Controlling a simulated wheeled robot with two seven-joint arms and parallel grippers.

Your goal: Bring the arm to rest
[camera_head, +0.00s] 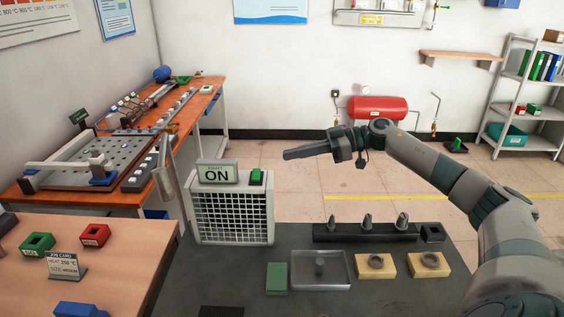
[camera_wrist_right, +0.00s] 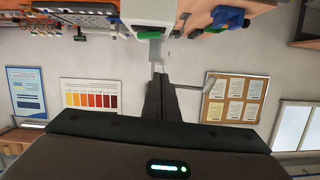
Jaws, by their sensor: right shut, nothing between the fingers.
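My right arm comes in from the right in the head view. Its gripper (camera_head: 290,154) is held in the air above the dark bench, pointing left toward the fan box. In the right wrist view the fingers (camera_wrist_right: 158,80) are together and empty. My left gripper is in neither view.
A wooden table (camera_head: 120,250) with a job card (camera_head: 67,265) is at left. Open floor lies behind the bench.

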